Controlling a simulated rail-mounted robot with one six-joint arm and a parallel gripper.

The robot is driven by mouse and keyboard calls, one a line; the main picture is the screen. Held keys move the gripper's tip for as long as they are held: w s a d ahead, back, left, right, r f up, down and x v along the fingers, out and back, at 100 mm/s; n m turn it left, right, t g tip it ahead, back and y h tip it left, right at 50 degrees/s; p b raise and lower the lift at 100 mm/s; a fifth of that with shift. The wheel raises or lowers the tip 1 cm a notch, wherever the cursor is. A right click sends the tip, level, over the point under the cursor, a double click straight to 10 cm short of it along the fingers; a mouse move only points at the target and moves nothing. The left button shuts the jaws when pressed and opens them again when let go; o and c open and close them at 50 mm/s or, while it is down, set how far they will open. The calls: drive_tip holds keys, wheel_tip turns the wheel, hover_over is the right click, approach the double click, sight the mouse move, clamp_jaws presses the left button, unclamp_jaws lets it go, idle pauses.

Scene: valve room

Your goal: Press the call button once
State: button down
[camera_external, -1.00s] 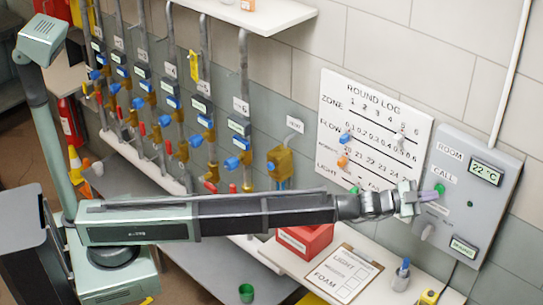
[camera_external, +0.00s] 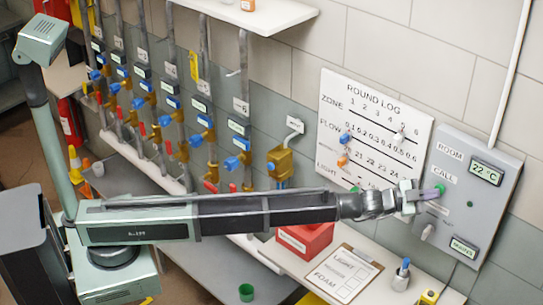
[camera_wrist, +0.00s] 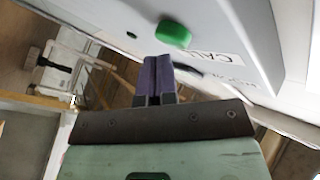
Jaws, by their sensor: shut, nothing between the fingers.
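The green call button (camera_external: 440,189) sits on the grey room panel (camera_external: 484,160) under the label CALL. It also shows in the wrist view (camera_wrist: 173,34), standing out from the panel face. My gripper (camera_external: 436,194) is shut and empty, its purple fingers pointing at the panel. In the external view the fingertips overlap the lower part of the button. In the wrist view the purple fingertips (camera_wrist: 159,62) lie just below the button with a small gap in the picture. I cannot tell whether they touch it.
The panel also carries a 22 °C display (camera_external: 486,173), a knob (camera_external: 428,231) and a lower display (camera_external: 463,247). The Round Log board (camera_external: 375,120) is to its left. A clipboard (camera_external: 344,274), red box (camera_external: 304,239) and pen cup (camera_external: 401,275) stand on the counter below.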

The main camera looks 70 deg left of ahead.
drive_tip(key=shift+w+a, duration=0.2)
drive_tip(key=shift+w, duration=0.25)
idle(0.8)
drive_tip(key=shift+s, duration=0.1)
drive_tip(key=shift+s+d, duration=0.35)
drive_tip(key=shift+s, duration=0.4)
drive_tip(key=s, duration=0.1)
drive_tip(key=s+d, duration=0.1)
drive_tip(key=s, duration=0.1)
drive_tip(key=s+d, duration=0.1)
drive_tip(key=shift+s, duration=0.3)
idle(0.7)
